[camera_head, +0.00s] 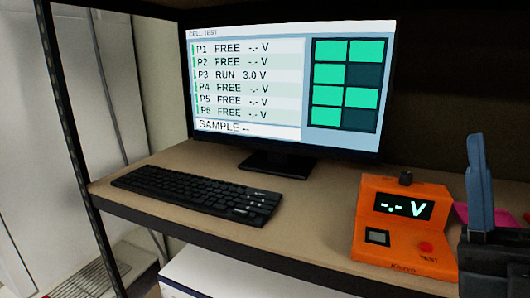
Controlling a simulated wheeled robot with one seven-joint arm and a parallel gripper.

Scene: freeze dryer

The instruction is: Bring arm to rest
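My gripper (484,200) shows at the right edge of the head view, cut off by the frame. A blue-grey finger points up from a dark body. It stands in front of the right end of the shelf, just right of the orange tester. Only part of it shows, so I cannot tell whether it is open or holds anything.
An orange tester (366,246) reading "-.- V" sits on the brown shelf (325,205). A black keyboard (199,193) and a monitor (250,80) showing P3 RUN 3.0 V stand left of it. A dark shelf post (71,130) rises at left. Something pink (460,212) is partly hidden.

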